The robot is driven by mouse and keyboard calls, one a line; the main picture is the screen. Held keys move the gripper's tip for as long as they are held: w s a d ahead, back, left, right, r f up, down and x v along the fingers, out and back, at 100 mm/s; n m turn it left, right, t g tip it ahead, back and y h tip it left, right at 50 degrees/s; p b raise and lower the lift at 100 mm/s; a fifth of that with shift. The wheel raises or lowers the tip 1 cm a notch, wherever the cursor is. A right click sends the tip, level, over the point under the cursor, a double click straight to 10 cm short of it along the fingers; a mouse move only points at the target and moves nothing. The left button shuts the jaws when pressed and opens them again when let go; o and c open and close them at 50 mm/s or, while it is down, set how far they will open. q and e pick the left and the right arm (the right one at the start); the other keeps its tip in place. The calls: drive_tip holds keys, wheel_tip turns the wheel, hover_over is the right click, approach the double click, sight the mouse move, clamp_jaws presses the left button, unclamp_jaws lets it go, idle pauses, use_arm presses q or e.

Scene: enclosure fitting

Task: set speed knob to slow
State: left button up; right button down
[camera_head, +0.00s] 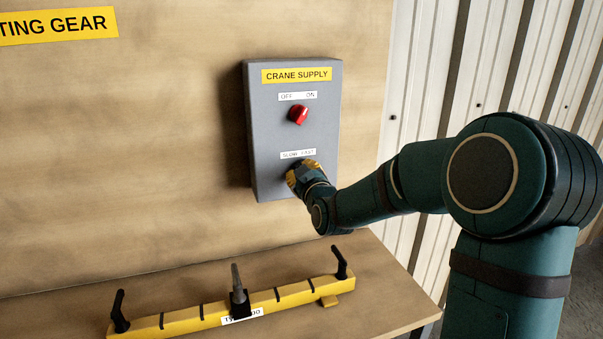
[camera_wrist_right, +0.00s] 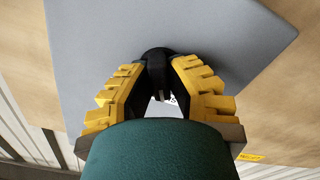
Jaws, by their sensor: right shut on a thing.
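The grey control box (camera_head: 294,130) is mounted on the wooden board and carries a "CRANE SUPPLY" label. Its red switch (camera_head: 298,115) sits under the OFF/ON label. The SLOW/FAST label (camera_head: 298,154) is lower on the box. The black speed knob (camera_wrist_right: 157,62) shows in the wrist view between the yellow fingers of my right gripper (camera_wrist_right: 158,88). In the head view my right gripper (camera_head: 303,174) covers the knob, just under the SLOW/FAST label. The gripper is shut on the knob. Which way the knob points is hard to tell. My left gripper is not in view.
A yellow bar (camera_head: 220,308) with black handles and a grey-tipped upright lies on the wooden shelf (camera_head: 375,285) below the box. A yellow sign (camera_head: 58,25) is at the upper left. Corrugated wall panels (camera_head: 420,80) stand at the right.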

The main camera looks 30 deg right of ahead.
drive_tip(key=shift+r, duration=0.1)
drive_tip(key=c, duration=0.9)
unclamp_jaws()
drive_tip(key=shift+w, duration=0.1)
drive_tip(key=shift+c, duration=0.2)
drive_tip(key=v, duration=1.2)
